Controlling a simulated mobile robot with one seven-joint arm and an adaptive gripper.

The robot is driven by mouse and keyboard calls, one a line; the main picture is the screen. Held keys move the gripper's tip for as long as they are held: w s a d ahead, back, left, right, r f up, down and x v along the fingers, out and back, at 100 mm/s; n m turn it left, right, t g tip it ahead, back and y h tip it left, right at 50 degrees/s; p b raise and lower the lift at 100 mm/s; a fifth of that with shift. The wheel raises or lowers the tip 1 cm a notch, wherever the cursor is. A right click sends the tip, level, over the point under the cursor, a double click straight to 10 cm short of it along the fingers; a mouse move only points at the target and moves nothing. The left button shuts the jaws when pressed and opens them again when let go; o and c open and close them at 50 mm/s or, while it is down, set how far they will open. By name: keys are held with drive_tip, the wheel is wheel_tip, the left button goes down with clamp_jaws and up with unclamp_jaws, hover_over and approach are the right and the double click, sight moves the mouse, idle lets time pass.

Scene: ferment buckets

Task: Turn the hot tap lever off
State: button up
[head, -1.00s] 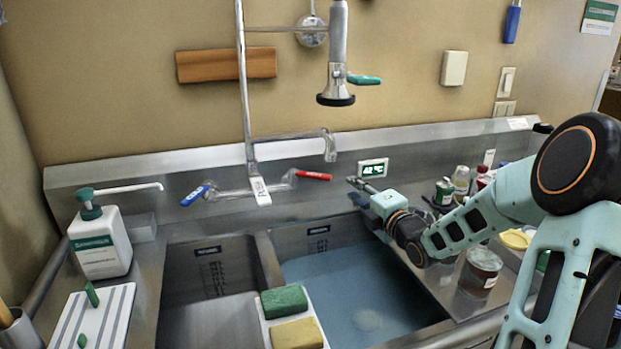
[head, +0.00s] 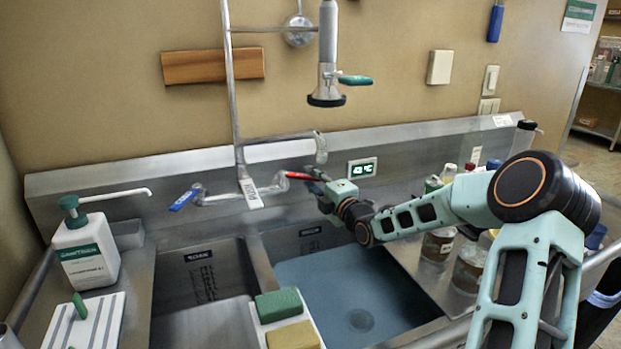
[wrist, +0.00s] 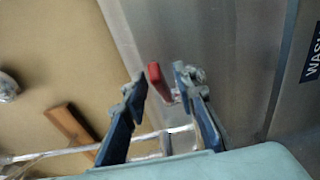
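The hot tap lever is the red handle (head: 297,175) on the right side of the tap body behind the sink. My gripper (head: 314,178) is at the lever's right end in the head view. In the wrist view my gripper (wrist: 160,84) is open, with a gap around the lever. I cannot tell whether a finger touches it. The blue lever (head: 187,197) is on the left side of the tap.
The right basin (head: 350,290) holds bluish water. Jars and bottles (head: 440,243) stand on the right counter under my arm. The spout (head: 321,150) hangs just above the lever. A soap bottle (head: 85,250) stands left.

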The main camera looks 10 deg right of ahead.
drive_tip(key=shift+w+a, duration=0.15)
drive_tip(key=shift+w, duration=0.3)
clamp_jaws()
